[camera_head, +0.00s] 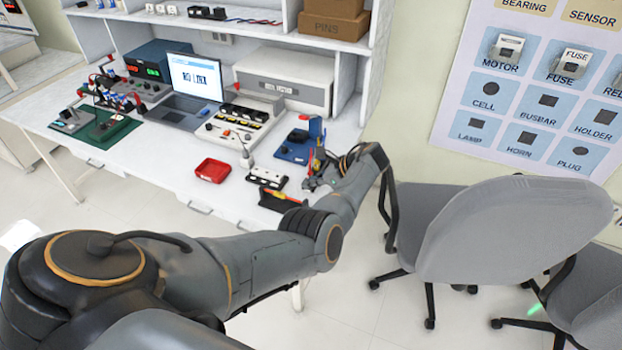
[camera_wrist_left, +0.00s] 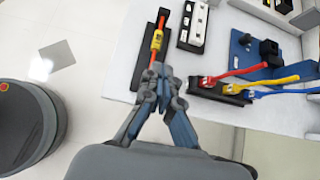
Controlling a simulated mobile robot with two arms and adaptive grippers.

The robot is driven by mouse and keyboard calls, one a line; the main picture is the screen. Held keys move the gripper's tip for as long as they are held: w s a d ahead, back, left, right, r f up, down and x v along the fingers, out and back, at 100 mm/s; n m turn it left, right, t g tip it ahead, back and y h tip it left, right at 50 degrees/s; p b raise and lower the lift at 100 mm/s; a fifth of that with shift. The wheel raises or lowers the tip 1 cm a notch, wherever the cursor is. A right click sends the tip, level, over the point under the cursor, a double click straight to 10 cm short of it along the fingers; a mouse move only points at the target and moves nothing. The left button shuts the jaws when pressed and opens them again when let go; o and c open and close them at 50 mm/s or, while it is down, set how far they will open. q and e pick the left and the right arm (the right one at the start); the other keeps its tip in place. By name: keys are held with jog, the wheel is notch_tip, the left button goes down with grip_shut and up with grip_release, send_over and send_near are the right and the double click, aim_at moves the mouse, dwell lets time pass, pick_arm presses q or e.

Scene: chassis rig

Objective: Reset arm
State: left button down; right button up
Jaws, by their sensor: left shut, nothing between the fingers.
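My left arm reaches across the head view from the lower left to the right front part of the white workbench (camera_head: 165,165). My left gripper (camera_head: 318,183) is over the bench's front right edge. In the left wrist view the left gripper (camera_wrist_left: 162,82) has its fingertips together, with nothing between them. Just beyond the fingertips a red and yellow tool (camera_wrist_left: 157,40) lies on a black holder (camera_wrist_left: 143,75). In the head view the black holder (camera_head: 283,203) is at the bench's front edge. My right gripper is not in view.
A red tray (camera_head: 212,170), a laptop (camera_head: 195,80) and a blue stand (camera_head: 297,148) are on the bench. Red, yellow and blue leads (camera_wrist_left: 265,75) lie right of the gripper in the wrist view. A grey chair (camera_head: 510,230) stands close on the right. Floor shows in front.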

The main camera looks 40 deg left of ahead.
pick_arm(q)
jog(key=s+d+f+n+t+h, duration=0.1)
jog(key=s+f+n, duration=0.25)
jog(key=s, duration=0.35)
jog(key=s+f+n+t+h, duration=0.1)
jog(key=s+f+n, duration=0.2)
jog(key=s+n, duration=0.3)
jog(key=s+d+r+n+t+h, duration=0.2)
jog(key=s+d+r+h, duration=0.2)
jog(key=s+d, duration=0.6)
jog(key=s+d+r+n+t+h, duration=0.2)
jog(key=s+d+r+h, duration=0.15)
jog(key=s+d, duration=0.65)
notch_tip(320, 180, down, 29)
jog(key=s+d+g+b, duration=0.1)
jog(key=g, duration=0.1)
jog(key=s+a+f+b, duration=0.1)
jog(key=s+a+f, duration=0.2)
jog(key=s+f, duration=1.2)
jog(key=shift+s+f+m+g+b, duration=0.3)
jog(key=shift+s+f+m+g, duration=0.1)
jog(key=shift+s, duration=0.2)
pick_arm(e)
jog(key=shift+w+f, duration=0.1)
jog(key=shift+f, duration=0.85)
